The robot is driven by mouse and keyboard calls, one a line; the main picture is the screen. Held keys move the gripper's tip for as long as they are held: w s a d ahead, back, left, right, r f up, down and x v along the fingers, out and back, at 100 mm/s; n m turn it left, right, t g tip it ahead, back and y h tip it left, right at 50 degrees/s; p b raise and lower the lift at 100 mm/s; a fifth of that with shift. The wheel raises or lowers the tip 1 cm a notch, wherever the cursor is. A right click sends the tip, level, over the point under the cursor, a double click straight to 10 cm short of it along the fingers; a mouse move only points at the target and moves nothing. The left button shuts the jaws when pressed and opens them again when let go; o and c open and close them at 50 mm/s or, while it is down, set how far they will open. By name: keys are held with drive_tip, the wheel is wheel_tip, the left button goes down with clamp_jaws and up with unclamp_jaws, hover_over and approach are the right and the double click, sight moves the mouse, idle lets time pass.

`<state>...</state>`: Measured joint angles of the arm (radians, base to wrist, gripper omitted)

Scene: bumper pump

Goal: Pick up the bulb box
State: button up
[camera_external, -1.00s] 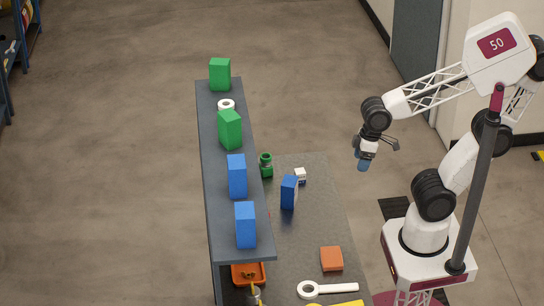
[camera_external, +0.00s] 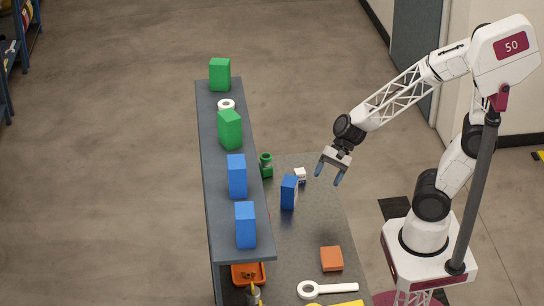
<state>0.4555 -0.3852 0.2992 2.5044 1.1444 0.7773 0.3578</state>
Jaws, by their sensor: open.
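A small white box (camera_external: 300,175) sits on the grey bench top, near its far end. I take it to be the bulb box, but its label is too small to read. My gripper (camera_external: 329,176) is open, with two blue-tipped fingers pointing down. In the picture it is just right of the white box and apart from it. It looks to be above the bench top and near its right edge; the exact height cannot be told. Nothing is between the fingers.
A blue box (camera_external: 289,192) stands just in front of the white box, and a green jar (camera_external: 266,165) is to its left. A raised shelf (camera_external: 210,170) with green and blue boxes runs along the left. An orange block (camera_external: 332,259) and white ring-ended tool (camera_external: 330,289) lie nearer.

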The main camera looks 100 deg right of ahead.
drive_tip(key=w+d+f+m+t+h, duration=0.1)
drive_tip(key=d+f+m+t+h, duration=0.15)
drive_tip(key=d+f+m, duration=0.4)
drive_tip(key=m+t+h, duration=0.1)
drive_tip(key=m+t, duration=0.2)
drive_tip(key=m, duration=0.5)
approach(300, 176)
drive_tip(key=w+f, duration=0.1)
drive_tip(key=w+a+f, duration=0.1)
drive_tip(key=shift+a+f, duration=0.35)
drive_tip(key=shift+f, duration=0.05)
drive_tip(key=shift+s+d+f+m+t+h, duration=0.15)
drive_tip(key=shift+d+m+t+h, duration=0.4)
drive_tip(key=shift+d+t, duration=0.45)
drive_tip(key=shift+d, duration=0.1)
drive_tip(key=shift+g, duration=0.25)
drive_tip(key=shift+x, duration=1.3)
drive_tip(key=shift+d+x, duration=0.2)
drive_tip(key=shift+x, duration=2.4)
